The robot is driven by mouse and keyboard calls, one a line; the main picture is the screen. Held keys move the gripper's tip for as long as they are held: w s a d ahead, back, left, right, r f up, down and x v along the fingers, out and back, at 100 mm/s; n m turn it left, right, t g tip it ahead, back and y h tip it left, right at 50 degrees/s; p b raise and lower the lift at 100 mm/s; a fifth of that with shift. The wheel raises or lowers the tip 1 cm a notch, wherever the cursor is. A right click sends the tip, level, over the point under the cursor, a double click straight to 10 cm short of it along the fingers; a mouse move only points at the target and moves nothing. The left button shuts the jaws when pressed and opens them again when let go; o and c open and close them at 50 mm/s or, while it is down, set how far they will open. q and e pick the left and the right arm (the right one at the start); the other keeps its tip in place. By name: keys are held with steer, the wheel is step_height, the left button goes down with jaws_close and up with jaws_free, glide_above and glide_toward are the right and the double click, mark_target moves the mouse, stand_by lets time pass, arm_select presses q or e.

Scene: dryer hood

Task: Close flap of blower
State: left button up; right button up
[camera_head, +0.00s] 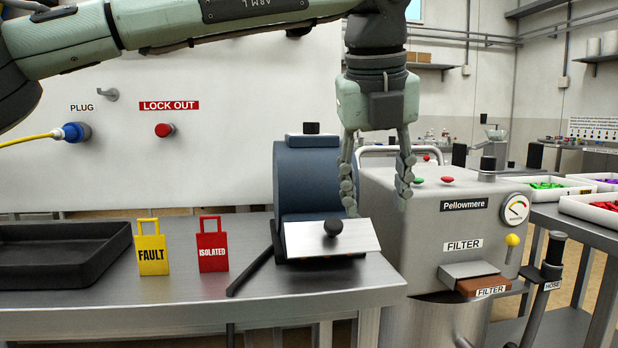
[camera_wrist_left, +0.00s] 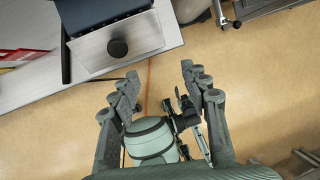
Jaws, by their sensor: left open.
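The blower (camera_head: 305,172) is a dark blue housing standing on the steel bench. Its flap (camera_head: 362,240) is a light metal plate with a round black knob (camera_head: 333,227). The flap stands open, sloping out from the lower front of the housing. My left gripper (camera_head: 377,207) points down with its fingers spread and empty, just right of the housing and above the flap's right end. In the left wrist view, the flap (camera_wrist_left: 112,47) and knob (camera_wrist_left: 117,48) lie up and left of my open fingers (camera_wrist_left: 160,72). My right gripper cannot be made out.
A grey filter machine (camera_head: 440,215) stands close on the right, beside my left gripper. A black bar (camera_head: 250,272) lies left of the flap. Yellow (camera_head: 151,255) and red (camera_head: 213,252) tags and a black tray (camera_head: 60,255) are farther left on the bench.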

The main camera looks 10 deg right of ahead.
mark_target(334, 222)
arm_select(q)
steer(key=w+a+r+n+y, duration=0.1)
steer(key=w+a+r+y, duration=0.1)
steer(key=a+r, duration=0.15)
steer(key=shift+t, duration=0.4)
steer(key=x, duration=0.8)
steer(key=shift+a+f+p, duration=0.2)
steer(key=shift+a+p, duration=0.05)
steer(key=shift+p, duration=0.05)
arm_select(e)
steer(key=shift+s+d+f+g, duration=0.3)
steer(key=shift+s+f+g, duration=0.1)
steer(key=shift+s, duration=0.15)
steer(key=shift+s+d+f+g, duration=0.3)
steer(key=shift+s+f+g, duration=0.1)
steer(key=shift+s, duration=0.1)
arm_select(q)
jaws_close()
